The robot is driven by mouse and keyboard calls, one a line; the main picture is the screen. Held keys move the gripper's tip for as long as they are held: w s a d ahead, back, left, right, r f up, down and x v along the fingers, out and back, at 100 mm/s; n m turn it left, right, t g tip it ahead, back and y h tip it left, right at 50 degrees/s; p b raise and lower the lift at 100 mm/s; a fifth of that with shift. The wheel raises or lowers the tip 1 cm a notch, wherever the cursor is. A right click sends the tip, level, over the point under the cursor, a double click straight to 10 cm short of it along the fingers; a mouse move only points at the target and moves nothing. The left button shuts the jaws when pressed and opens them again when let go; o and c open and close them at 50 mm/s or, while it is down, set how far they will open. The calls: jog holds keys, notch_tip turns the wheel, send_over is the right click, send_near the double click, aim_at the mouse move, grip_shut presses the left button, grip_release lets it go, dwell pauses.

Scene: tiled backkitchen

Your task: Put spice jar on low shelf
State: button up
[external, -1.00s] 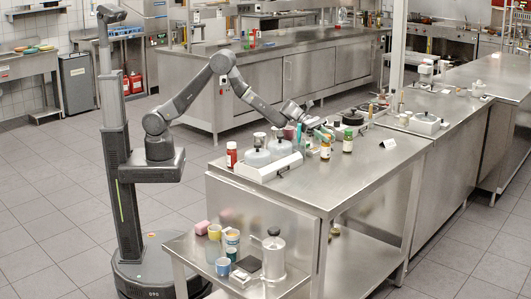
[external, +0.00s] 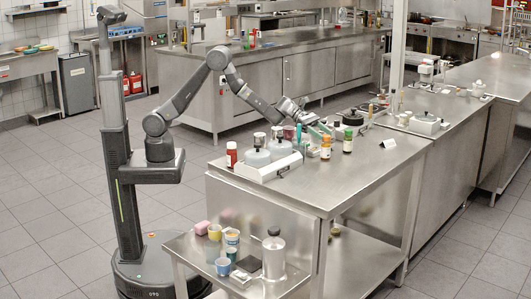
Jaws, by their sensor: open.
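Several small jars stand on the steel worktop: a red jar with a white lid (external: 231,155) at the left, an orange-lidded jar (external: 326,147) and a green-lidded jar (external: 348,141) near the middle. I cannot tell which is the spice jar. My gripper (external: 322,127) is open above the worktop, just behind and above the orange-lidded jar. Whether its fingers touch anything is too small to tell. The low shelf (external: 190,247) sticks out at the front left, below worktop height.
The low shelf carries a pink block (external: 202,228), cups (external: 223,266), a dark flat item (external: 248,264) and a metal canister (external: 273,253). A black pan (external: 353,117) is farther back.

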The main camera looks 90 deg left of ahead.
aim_at(326, 135)
jog(key=b+v, duration=0.1)
jog(key=v, duration=0.7)
jog(key=shift+s+a, duration=0.2)
jog(key=shift+o, duration=0.7)
jog(key=shift+s+a+r, duration=0.2)
jog(key=shift+s+r, duration=0.1)
jog(key=shift+w+d+f+b, duration=0.1)
jog(key=shift+b, duration=0.85)
jog(key=x, duration=0.4)
jog(key=p+x, duration=0.1)
jog(key=x, duration=0.3)
jog(key=shift+w+d, duration=0.2)
jog(key=shift+d, duration=0.05)
jog(key=shift+f+p+x, duration=0.2)
jog(key=shift+p+x, duration=0.85)
jog(key=shift+x, duration=1.45)
jog(key=shift+a, duration=0.15)
grip_shut()
